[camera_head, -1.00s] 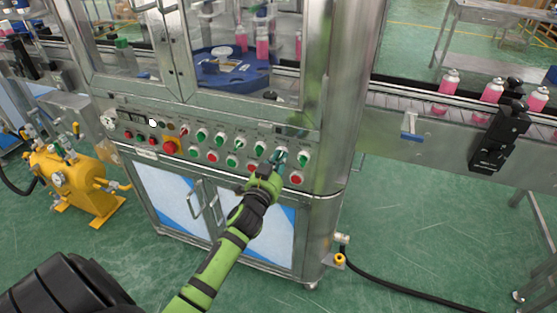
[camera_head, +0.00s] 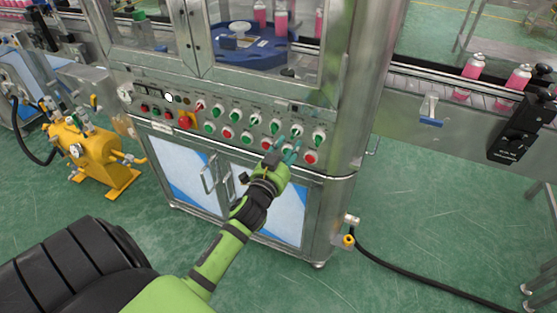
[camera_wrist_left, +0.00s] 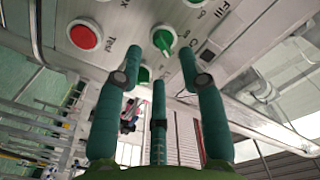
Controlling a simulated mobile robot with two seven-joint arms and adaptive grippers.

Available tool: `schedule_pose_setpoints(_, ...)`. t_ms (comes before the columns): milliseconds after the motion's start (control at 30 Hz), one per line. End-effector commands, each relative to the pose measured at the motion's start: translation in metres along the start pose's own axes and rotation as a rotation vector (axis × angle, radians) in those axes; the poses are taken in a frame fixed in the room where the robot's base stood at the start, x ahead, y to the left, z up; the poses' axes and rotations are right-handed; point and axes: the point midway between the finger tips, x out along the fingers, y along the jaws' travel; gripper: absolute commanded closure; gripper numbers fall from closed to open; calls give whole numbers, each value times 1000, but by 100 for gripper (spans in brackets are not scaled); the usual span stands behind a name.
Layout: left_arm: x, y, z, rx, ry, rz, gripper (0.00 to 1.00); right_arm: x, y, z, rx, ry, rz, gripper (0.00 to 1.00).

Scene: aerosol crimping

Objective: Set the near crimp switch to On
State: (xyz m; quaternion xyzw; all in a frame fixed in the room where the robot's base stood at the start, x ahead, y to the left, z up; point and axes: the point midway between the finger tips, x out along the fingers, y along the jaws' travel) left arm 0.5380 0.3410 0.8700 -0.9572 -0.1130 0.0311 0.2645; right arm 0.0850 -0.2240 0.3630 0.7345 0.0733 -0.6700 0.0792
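The control panel has a row of green rotary switches with white rings. One green switch (camera_head: 296,131) is just above my left gripper (camera_head: 285,151) in the head view, with another switch (camera_head: 318,138) to its right. In the left wrist view a green knob (camera_wrist_left: 166,41) sits beyond and between the outer fingers of the left gripper (camera_wrist_left: 160,55), close to the tips. The fingers are spread and hold nothing. Whether a finger touches the knob is unclear. Only the labels "Fill" and "Test" are partly readable; I cannot read a crimp label. My right gripper is not in view.
A red button (camera_head: 310,157) sits below the rightmost switch; a red button also shows in the wrist view (camera_wrist_left: 84,36). A red emergency button (camera_head: 187,120) is at the panel's left. A conveyor (camera_head: 440,85) with pink cans is at right, a yellow pump (camera_head: 95,155) at left.

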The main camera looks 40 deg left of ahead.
Motion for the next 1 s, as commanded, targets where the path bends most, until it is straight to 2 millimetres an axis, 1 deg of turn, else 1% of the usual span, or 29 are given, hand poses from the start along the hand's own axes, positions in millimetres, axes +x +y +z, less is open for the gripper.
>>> schedule_pose_setpoints(33, -13, 0, 1, -1, -3, 1, 60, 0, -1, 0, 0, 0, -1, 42)
schedule_pose_setpoints(200, -47, 0, 1, -1, -4, 0, 60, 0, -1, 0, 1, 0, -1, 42)
schedule_pose_setpoints(300, -61, 0, 1, -1, -2, 0, 60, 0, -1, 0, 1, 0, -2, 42)
schedule_pose_setpoints(400, -70, 0, 0, 1, -2, -1, 60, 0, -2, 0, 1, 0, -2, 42)
schedule_pose_setpoints(533, -75, -1, 0, 1, -1, -2, 60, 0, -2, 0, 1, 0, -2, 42)
schedule_pose_setpoints(1000, -75, 0, 0, 1, 0, -1, 60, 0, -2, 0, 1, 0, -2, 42)
